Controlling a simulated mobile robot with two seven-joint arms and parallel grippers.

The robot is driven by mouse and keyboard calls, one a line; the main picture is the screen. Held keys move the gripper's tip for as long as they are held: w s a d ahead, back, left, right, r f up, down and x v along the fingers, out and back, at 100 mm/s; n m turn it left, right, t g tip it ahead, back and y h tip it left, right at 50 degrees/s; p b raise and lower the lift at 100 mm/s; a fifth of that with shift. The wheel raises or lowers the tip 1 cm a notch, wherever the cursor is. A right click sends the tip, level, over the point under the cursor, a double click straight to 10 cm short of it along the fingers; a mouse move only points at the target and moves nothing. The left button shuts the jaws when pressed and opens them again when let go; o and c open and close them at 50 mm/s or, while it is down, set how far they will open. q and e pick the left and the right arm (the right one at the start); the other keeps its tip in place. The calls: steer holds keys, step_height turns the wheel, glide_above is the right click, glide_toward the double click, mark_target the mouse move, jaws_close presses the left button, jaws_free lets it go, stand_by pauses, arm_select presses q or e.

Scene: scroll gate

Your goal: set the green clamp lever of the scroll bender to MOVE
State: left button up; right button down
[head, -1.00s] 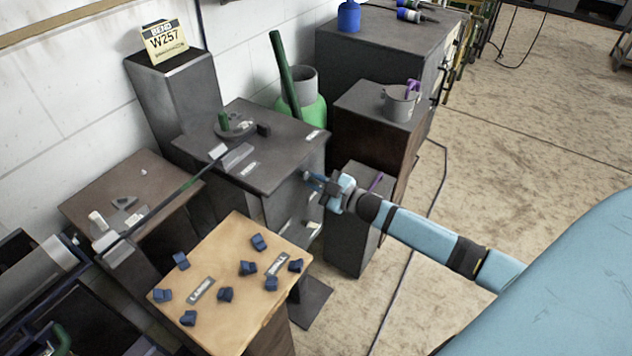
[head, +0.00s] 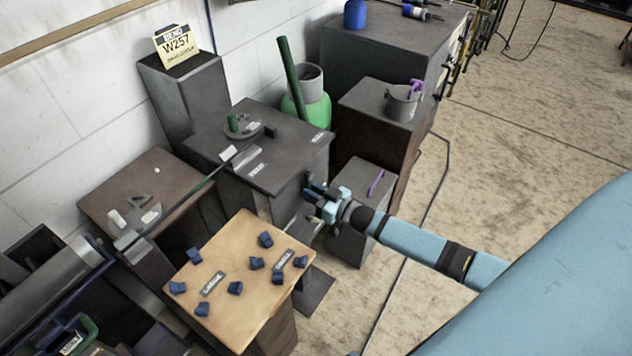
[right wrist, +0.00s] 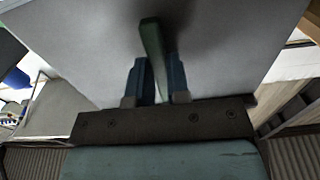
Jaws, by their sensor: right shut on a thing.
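The scroll bender is a dark grey cabinet (head: 262,150) with a round fixture and a short green peg (head: 233,122) on top. My right gripper (head: 313,190) is at its right side, low beside the top's front corner. In the right wrist view the green clamp lever (right wrist: 151,42) stands out in front of a grey face, slightly tilted. Its near end runs down between the two blue fingers of my right gripper (right wrist: 159,68), which are shut on it. In the head view the lever is hidden or too small to tell. My left gripper is not in view.
A wooden-topped stand (head: 240,275) with several blue blocks is in front of the bender. A lower grey cabinet (head: 352,225) with a purple bar stands right of my gripper. A green cylinder (head: 305,108) is behind. Open floor (head: 520,190) lies to the right.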

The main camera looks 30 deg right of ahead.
mark_target(295, 193)
steer(key=shift+s+a+r+m+p, duration=0.2)
steer(key=shift+a+m+p, duration=0.35)
steer(key=shift+m, duration=0.45)
steer(key=shift+s+a+m+p, duration=0.15)
steer(key=shift+a+m+p, duration=0.25)
steer(key=shift+m, duration=0.4)
steer(key=shift+s+a+r+m+p, duration=0.15)
steer(key=shift+a+m+p, duration=0.15)
steer(key=shift+m, duration=0.3)
steer(key=shift+s+a+r+m+p, duration=0.15)
steer(key=shift+m+p, duration=0.15)
steer(key=shift+m, duration=0.3)
steer(key=shift+a+m, duration=0.2)
steer(key=shift+m, duration=0.3)
steer(key=c, duration=1.1)
jaws_free()
